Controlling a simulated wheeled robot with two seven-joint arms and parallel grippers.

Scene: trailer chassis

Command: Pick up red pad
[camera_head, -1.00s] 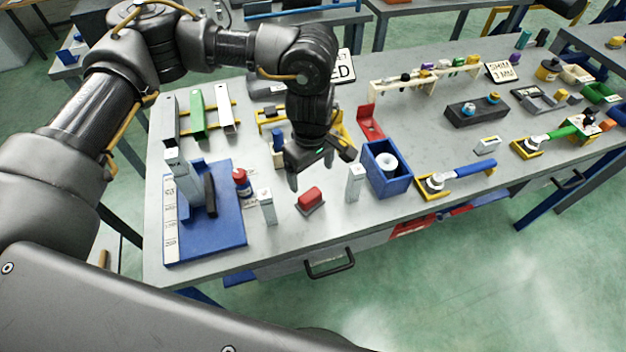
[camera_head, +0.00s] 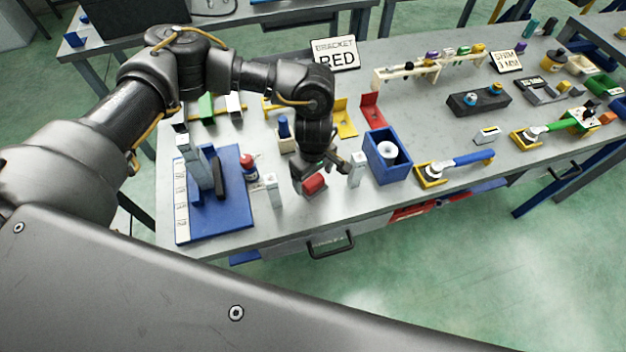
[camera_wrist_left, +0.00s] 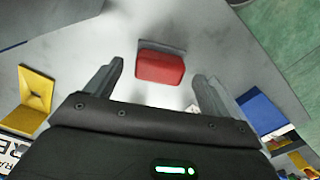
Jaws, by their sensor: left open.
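The red pad (camera_head: 315,183) is a small red block on a grey base, lying on the grey workbench near its front edge. In the left wrist view the red pad (camera_wrist_left: 160,70) shows whole, with its grey base (camera_wrist_left: 163,46) behind it. My left gripper (camera_head: 322,178) is right over the pad, pointing down. In the wrist view my left gripper (camera_wrist_left: 159,72) is open, with the pad between the lines of its two fingers and a gap on each side. Contact is not visible. My right gripper is not in view.
Pale upright posts stand left (camera_head: 273,190) and right (camera_head: 356,168) of the pad. A blue box (camera_head: 388,172) with a white round part stands further right. A red bracket (camera_head: 372,112) is behind.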

